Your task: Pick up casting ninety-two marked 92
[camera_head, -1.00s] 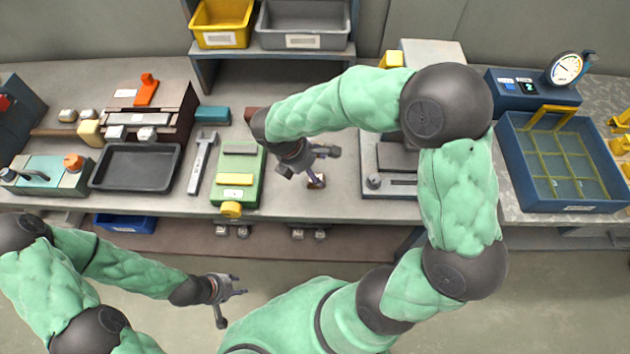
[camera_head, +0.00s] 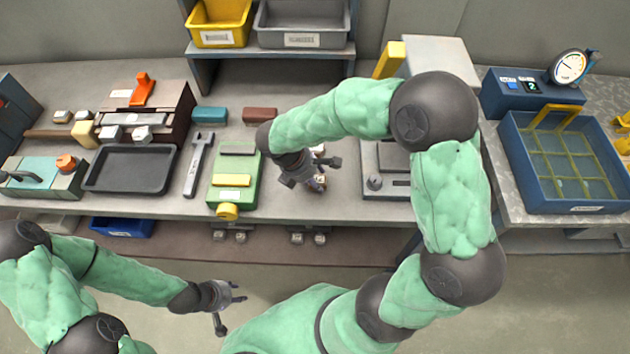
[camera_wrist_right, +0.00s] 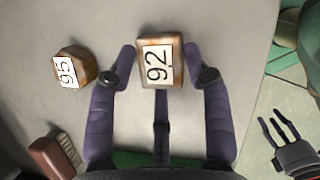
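Casting 92 (camera_wrist_right: 158,62) is a small brown-edged block with a white "92" label, lying on the bench. In the right wrist view it sits between the fingertips of my open right gripper (camera_wrist_right: 160,78), with a gap visible on each side. In the head view, the right gripper (camera_head: 312,178) is over the bench and partly hides the casting (camera_head: 319,184). A second casting marked 95 (camera_wrist_right: 73,68) lies beside it, outside the fingers. My left gripper (camera_head: 230,303) is open and empty, in front of the bench; it also shows in the right wrist view (camera_wrist_right: 275,132).
A green fixture (camera_head: 222,192) and a wrench (camera_head: 198,165) lie left of the right gripper. A grey machine base (camera_head: 383,188) stands to its right. A reddish block (camera_head: 260,115) lies behind. A blue gridded basket (camera_head: 565,170) is far right, a black tray (camera_head: 130,170) left.

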